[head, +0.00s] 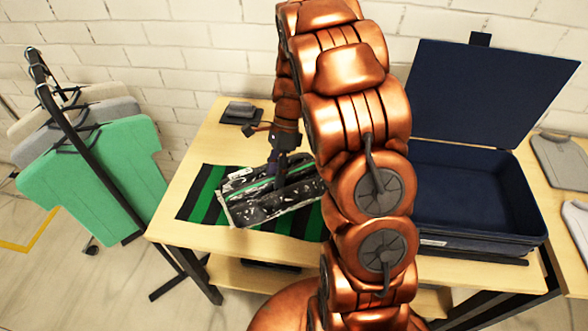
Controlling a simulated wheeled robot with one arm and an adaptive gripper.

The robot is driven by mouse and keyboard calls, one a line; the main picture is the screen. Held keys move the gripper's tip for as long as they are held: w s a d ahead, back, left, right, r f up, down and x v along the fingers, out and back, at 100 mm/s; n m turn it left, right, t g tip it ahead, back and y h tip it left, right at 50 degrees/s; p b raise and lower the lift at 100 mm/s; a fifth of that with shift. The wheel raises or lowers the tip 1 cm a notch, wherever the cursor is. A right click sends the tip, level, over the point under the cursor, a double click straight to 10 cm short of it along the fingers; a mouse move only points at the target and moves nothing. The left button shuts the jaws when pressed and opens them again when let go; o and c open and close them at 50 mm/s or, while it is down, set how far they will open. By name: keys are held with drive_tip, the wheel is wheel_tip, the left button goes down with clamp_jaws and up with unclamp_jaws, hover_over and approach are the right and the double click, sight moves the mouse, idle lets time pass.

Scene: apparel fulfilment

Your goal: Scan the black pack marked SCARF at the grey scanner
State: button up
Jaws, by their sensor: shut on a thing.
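The black pack (250,209) is a shiny, dark, flat bag with a green stripe and a small white label at its upper left corner. Its print is too small to read. My gripper (276,172) is shut on the pack's upper edge; the fingers are partly hidden. The pack is over the green and black striped mat (196,205); I cannot tell whether it touches it. The grey scanner (240,109) appears to be the small grey device on a dark base at the table's back left, apart from the pack.
My arm hides the table's middle. An open dark blue box (480,245) with its lid raised stands on the right. A clothes rack (75,120) with green and grey shirts stands at the left. Folded garments (563,160) lie at far right. Bare table (190,170) shows left of the mat.

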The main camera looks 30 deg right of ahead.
sight(289, 186)
drive_tip(key=s+r+m+t, duration=0.1)
drive_tip(key=m, duration=0.2)
drive_tip(key=s+r+m+t+y+p, duration=0.1)
drive_tip(key=s+m, duration=0.1)
drive_tip(key=m, duration=0.1)
drive_tip(key=s+d+r+m+t+y+p, duration=0.1)
drive_tip(key=s+m, duration=0.1)
drive_tip(key=m, duration=0.1)
drive_tip(key=shift+d+r, duration=0.1)
drive_tip(key=m+t, duration=0.1)
drive_tip(key=s+m+p, duration=0.1)
drive_tip(key=m, duration=0.1)
drive_tip(key=shift+s+d+r+t+y, duration=0.2)
drive_tip(key=shift+t+y, duration=0.1)
drive_tip(key=shift+t, duration=0.1)
drive_tip(key=shift+w+d+f+b, duration=0.55)
drive_tip(key=shift+w+d+f, duration=0.35)
drive_tip(key=shift+d, duration=0.85)
drive_tip(key=shift+w+d+f+b, duration=0.55)
drive_tip(key=shift+w+d+f, duration=0.3)
drive_tip(key=shift+d, duration=0.95)
drive_tip(key=shift+w+d+f+b, duration=0.55)
drive_tip(key=shift+w+d+f, duration=0.35)
drive_tip(key=shift+d, duration=0.85)
drive_tip(key=shift+w+r, duration=0.1)
drive_tip(key=shift+r, duration=0.05)
drive_tip(key=shift+r, duration=0.1)
